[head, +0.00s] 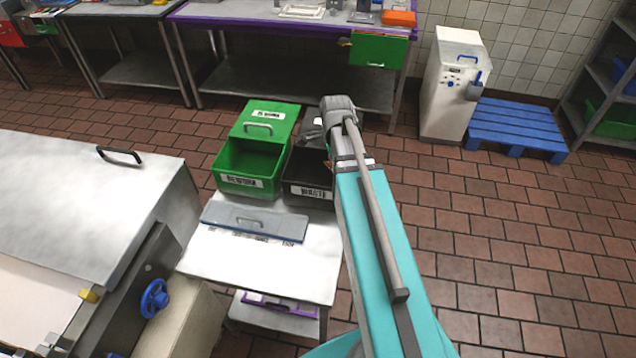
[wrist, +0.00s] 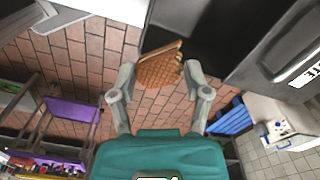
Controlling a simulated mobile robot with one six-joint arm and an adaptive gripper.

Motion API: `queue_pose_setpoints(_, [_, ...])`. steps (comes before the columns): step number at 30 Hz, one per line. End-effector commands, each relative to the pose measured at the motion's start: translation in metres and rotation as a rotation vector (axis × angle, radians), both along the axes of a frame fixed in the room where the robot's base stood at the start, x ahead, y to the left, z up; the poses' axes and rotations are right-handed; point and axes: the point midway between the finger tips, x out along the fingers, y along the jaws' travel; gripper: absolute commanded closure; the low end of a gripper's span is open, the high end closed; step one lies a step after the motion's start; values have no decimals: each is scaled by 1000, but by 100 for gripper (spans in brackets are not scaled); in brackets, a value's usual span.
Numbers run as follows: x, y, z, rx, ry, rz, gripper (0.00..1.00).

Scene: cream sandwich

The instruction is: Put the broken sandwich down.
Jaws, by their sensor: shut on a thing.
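The broken sandwich (wrist: 160,66) is a tan, waffle-patterned piece with a jagged edge. In the wrist view it is between the fingertips of my gripper (wrist: 159,74), which is shut on it. In the head view my arm hides the fingers and the sandwich. A black bin labelled WASTE (head: 311,188) stands partly behind my arm. The wrist view shows the dark bin (wrist: 215,42) beside and beyond the sandwich; I cannot tell whether the sandwich is over its opening.
A green bin (head: 248,182) with a raised lid stands left of the black one. A blue-grey lidded panel (head: 254,222) lies on the white table (head: 255,268). A white machine (head: 453,85) and blue pallet (head: 515,125) stand at the back right. The tiled floor on the right is clear.

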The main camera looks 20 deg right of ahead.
Motion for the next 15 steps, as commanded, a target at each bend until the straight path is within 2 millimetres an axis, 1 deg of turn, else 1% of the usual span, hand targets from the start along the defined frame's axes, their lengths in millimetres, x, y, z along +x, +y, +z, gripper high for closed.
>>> queue_pose_setpoints(8, [4,6,-1,0,0,11,56])
queue_pose_setpoints(11, [13,5,-3,0,0,13,56])
queue_pose_setpoints(15, [36,3,-7,0,0,15,56])
